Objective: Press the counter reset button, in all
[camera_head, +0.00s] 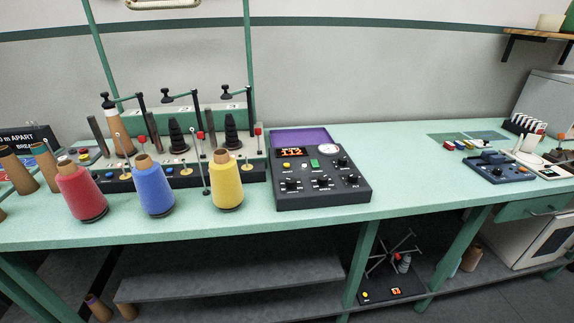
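A dark control box (318,198) with a purple back panel stands on the green bench at the middle. Its red-orange display (291,152) seems to read 112. Below the display are a yellow button (287,166), a small button in the middle and a green rectangular switch (314,163). The small labels are too blurred to read, so I cannot tell which is the reset button. Several black knobs and a round white gauge (327,148) are also on the box. Neither of my grippers is in view.
Red (80,192), blue (154,187) and yellow (226,183) yarn cones stand left of the box, before a spindle rack. A smaller unit (392,289) with a display and yellow button sits below the bench. The bench (400,170) is clear right of the box.

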